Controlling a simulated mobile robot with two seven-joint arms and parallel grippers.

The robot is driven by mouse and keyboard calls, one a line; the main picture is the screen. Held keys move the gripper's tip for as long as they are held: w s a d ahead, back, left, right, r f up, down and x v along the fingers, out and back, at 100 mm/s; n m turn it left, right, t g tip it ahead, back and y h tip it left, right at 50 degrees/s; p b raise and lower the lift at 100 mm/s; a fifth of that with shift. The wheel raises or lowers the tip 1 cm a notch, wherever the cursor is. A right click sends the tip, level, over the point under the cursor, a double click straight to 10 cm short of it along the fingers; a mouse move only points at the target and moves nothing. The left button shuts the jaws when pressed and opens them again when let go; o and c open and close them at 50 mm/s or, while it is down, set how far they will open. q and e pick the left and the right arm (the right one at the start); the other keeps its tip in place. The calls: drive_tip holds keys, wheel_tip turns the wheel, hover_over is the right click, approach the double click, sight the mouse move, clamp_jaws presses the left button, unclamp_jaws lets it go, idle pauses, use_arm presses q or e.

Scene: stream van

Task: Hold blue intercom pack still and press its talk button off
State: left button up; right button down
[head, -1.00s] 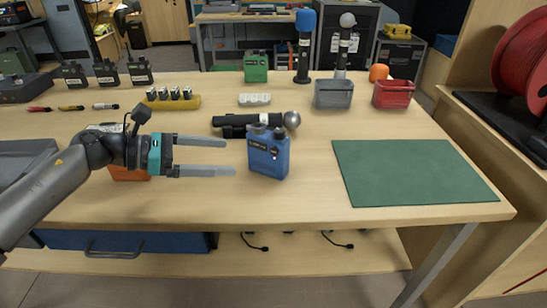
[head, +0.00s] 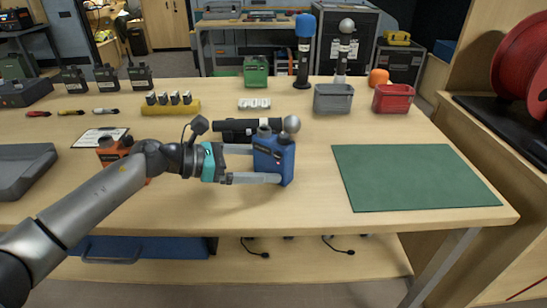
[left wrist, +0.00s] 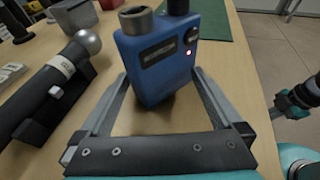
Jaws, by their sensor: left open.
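The blue intercom pack (head: 275,160) stands on the table left of the green mat. My left gripper (head: 266,165) is open, with its fingers reaching along two sides of the pack; I cannot tell whether either touches it. In the left wrist view the pack (left wrist: 160,65) is between the finger ends. Its face has a dark label, a round black button (left wrist: 191,36) and a lit red light (left wrist: 188,52) below the button. My right gripper (left wrist: 285,103) shows partly at the right edge of the left wrist view; its jaw opening is unclear.
A black microphone (head: 235,130) with a silver ball head lies just behind the pack. The green mat (head: 415,178) lies to the right. An orange pack (head: 112,152) is behind my left arm. Grey (head: 333,98) and red (head: 393,98) bins stand farther back. The front table area is clear.

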use_arm(q)
drive_tip(key=shift+w+d+f, duration=0.1)
drive_tip(key=shift+d, duration=0.25)
clamp_jaws()
idle(0.8)
idle(1.8)
